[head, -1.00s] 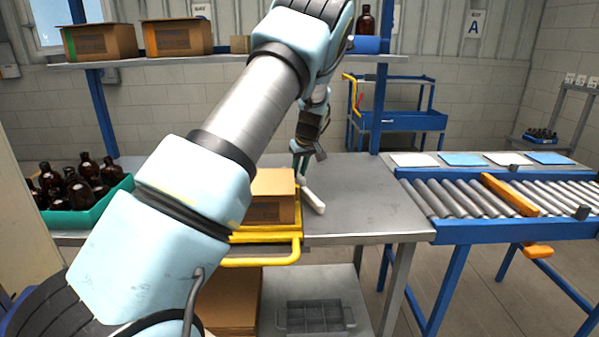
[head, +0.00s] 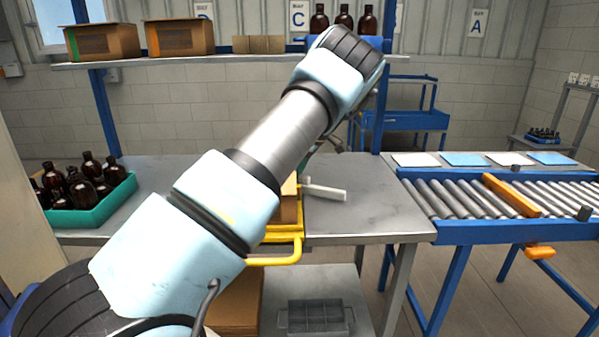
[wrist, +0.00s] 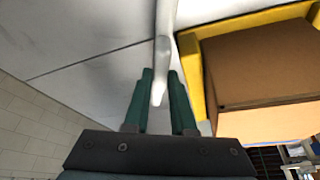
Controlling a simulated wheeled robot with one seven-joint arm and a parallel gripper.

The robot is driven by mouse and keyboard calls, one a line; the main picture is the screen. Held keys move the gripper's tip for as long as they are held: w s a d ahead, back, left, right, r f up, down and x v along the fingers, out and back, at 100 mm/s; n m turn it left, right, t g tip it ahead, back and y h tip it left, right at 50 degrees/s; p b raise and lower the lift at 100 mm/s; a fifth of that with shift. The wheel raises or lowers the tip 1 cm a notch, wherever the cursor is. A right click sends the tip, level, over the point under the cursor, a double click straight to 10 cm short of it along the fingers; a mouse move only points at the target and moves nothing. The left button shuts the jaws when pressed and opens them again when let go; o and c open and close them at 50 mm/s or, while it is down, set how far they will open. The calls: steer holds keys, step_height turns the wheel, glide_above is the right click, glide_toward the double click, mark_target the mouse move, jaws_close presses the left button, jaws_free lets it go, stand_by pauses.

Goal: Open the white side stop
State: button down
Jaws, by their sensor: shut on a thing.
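The white side stop (head: 325,191) is a slim bar beside the yellow fixture (head: 297,226). In the head view it sticks out to the right over the grey bench, at a wide angle to the fixture's side. In the wrist view the white stop (wrist: 164,45) runs down between the green fingers of my gripper (wrist: 160,82), which is shut on it. A brown carton (wrist: 252,72) sits in the yellow fixture. My arm hides much of the fixture and the carton in the head view, and my gripper is hidden there.
A green crate of amber bottles (head: 104,204) stands at the bench's left. The bench (head: 375,213) is clear right of the stop. A roller conveyor (head: 480,199) stands further right. Three amber bottles (head: 343,22) stand on the shelf behind my arm.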

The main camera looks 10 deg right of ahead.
mark_target(312, 185)
steer(key=shift+n, duration=0.3)
steer(key=c, duration=0.7)
jaws_free()
steer(key=shift+c, duration=0.2)
steer(key=b+v, duration=0.2)
steer(key=v, duration=0.8)
steer(key=shift+r+b, duration=0.3)
steer(key=shift+r, duration=0.1)
steer(key=shift+d, duration=0.15)
